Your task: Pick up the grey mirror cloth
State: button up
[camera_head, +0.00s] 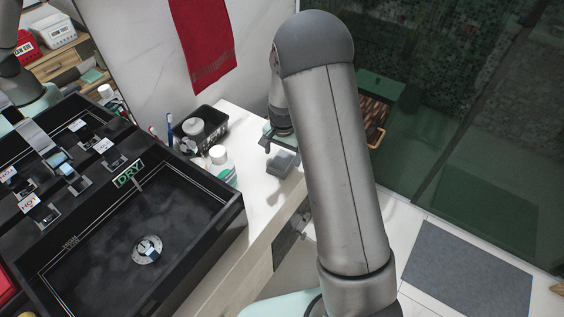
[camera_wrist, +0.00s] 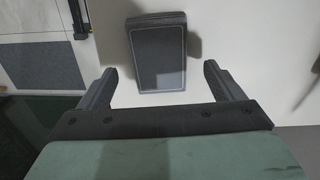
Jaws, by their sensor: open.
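The grey mirror cloth (camera_head: 282,163) is a small folded grey block lying on the white counter (camera_head: 262,205), near its right edge. In the wrist view the cloth (camera_wrist: 158,52) is a dark rectangle with a pale border line. My gripper (camera_head: 270,145) is just above and behind the cloth in the head view, partly hidden by my arm. In the wrist view my gripper (camera_wrist: 158,85) is open and empty, its two fingers apart. The cloth lies mostly ahead of the fingertips, with its near end between them. I cannot tell the height gap.
A white bottle with a green label (camera_head: 221,168) and a black caddy (camera_head: 199,130) stand left of the cloth. A red towel (camera_head: 204,40) hangs behind. The counter in front of the cloth is clear.

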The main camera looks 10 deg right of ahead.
aim_at(282, 164)
jog(key=shift+f, duration=1.25)
jog(key=c, duration=1.1)
jog(key=shift+o, duration=0.2)
